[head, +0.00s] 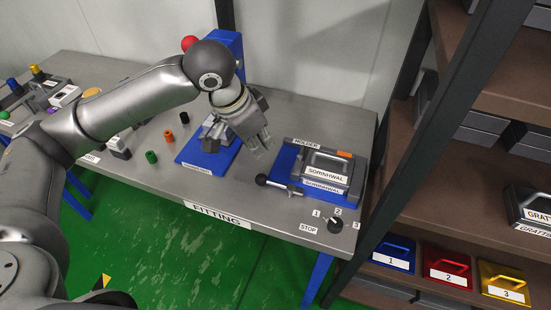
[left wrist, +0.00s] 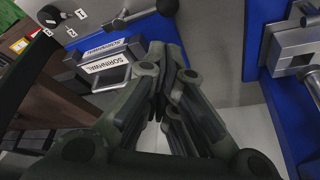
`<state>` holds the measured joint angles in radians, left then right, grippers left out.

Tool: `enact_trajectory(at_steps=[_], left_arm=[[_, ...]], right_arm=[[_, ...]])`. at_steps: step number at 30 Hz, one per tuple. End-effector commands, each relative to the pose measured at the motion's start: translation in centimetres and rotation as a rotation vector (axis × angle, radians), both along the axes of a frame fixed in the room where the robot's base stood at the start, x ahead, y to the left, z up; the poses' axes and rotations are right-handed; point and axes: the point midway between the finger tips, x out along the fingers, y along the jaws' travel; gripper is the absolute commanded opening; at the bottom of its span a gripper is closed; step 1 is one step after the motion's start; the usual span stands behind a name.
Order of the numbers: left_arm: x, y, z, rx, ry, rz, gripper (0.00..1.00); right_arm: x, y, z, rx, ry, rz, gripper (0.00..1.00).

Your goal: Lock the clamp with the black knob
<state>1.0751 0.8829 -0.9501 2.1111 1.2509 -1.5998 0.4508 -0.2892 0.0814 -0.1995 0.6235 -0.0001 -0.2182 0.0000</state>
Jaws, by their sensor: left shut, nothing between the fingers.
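The clamp is a metal lever (head: 283,187) with a black ball knob (head: 262,180) at its left end. It sits at the front left of the blue holder base (head: 284,160), and the lever lies roughly level, its knob pointing left. In the left wrist view the black knob (left wrist: 167,7) is at the top edge, partly cut off, with the lever (left wrist: 135,15) running left from it. My left gripper (head: 265,145) is shut and empty, above the table behind the knob and apart from it. Its closed fingers also show in the left wrist view (left wrist: 170,65). My right gripper is out of view.
A grey labelled case (head: 325,167) sits in the holder. A blue fixture (head: 205,158) stands to the left, under my arm. A black selector knob (head: 335,225) is at the front right. A shelf post (head: 440,130) rises at the right.

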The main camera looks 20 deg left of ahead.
Motion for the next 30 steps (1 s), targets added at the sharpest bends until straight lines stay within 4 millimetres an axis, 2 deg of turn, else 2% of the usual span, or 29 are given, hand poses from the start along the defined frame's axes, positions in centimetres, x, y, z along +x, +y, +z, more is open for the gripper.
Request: enact_trajectory(at_steps=[3, 7, 11, 17, 21, 30], left_arm=[[0.0, 0.0, -0.1, 0.0, 0.0, 0.0, 0.0], [0.2, -0.2, -0.9, 0.0, 0.003, -0.001, 0.0], [0.7, -0.6, -2.9, 0.001, 0.003, -0.002, 0.0], [1.8, -1.4, -6.3, 0.0, 0.004, -0.001, 0.0], [2.4, -1.8, -8.1, -0.001, 0.002, 0.0, 0.0], [2.8, -2.1, -9.5, 0.0, 0.0, -0.001, 0.0]], right_arm=[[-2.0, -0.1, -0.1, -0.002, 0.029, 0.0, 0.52], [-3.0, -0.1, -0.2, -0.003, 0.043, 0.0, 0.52], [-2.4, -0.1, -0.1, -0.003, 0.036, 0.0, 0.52], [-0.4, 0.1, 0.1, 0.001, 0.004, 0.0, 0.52], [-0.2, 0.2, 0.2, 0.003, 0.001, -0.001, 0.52], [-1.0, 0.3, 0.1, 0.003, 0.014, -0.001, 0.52]])
